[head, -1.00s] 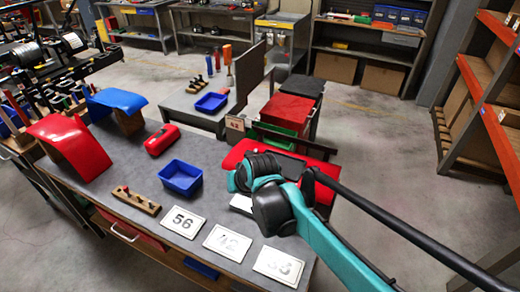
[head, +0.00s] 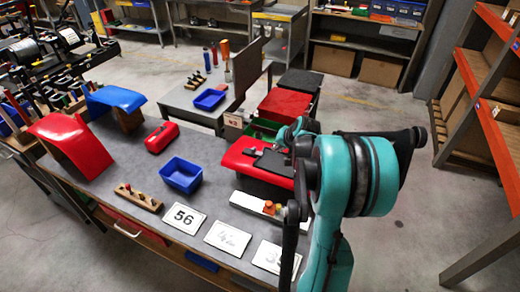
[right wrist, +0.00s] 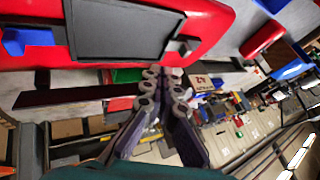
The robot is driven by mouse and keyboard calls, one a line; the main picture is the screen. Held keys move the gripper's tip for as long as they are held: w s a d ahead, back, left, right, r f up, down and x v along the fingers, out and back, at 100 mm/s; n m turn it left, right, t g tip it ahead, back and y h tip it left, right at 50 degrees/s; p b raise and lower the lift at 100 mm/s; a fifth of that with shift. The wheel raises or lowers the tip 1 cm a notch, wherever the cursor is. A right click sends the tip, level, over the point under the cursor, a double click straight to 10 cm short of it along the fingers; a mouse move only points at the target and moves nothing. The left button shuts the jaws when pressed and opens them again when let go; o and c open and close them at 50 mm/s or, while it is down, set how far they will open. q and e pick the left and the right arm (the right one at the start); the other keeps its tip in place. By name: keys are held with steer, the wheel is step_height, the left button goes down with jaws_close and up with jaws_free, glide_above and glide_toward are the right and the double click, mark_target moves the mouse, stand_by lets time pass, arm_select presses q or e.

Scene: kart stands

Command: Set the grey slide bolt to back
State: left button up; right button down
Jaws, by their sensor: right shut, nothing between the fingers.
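A red housing (head: 238,158) with a dark panel stands at the right end of the grey bench in the head view, partly behind my right arm. In the right wrist view the red housing (right wrist: 215,20) fills the top, with its dark panel (right wrist: 120,30). A small grey block (right wrist: 181,49), seemingly the slide bolt, sits at the panel's right lower corner. I cannot tell its setting. My right gripper (right wrist: 163,80) is shut and empty, its tips just below the grey block in the picture; contact is unclear. My left gripper is not in view.
A blue tab (right wrist: 28,40) sits on the housing's left side. On the bench are a blue bin (head: 181,176), a wooden peg block (head: 138,198), a red case (head: 161,138) and number cards (head: 184,218). Orange shelving (head: 490,110) stands at the right.

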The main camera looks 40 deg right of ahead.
steer(key=b, duration=0.3)
glide_toward(257, 152)
steer(key=d+f, duration=0.1)
steer(key=f, duration=0.2)
steer(key=d+f, duration=0.1)
steer(key=shift+d+f, duration=0.3)
steer(key=shift+f, duration=0.05)
steer(key=w, duration=0.1)
steer(key=w+a, duration=0.1)
steer(key=shift+w+a, duration=0.25)
steer(key=shift+w, duration=0.15)
steer(key=shift+w+a, duration=0.15)
steer(key=shift+w, duration=0.2)
steer(key=w, duration=0.1)
steer(key=w+a, duration=0.2)
steer(key=shift+w, duration=0.4)
steer(key=shift+s, duration=0.1)
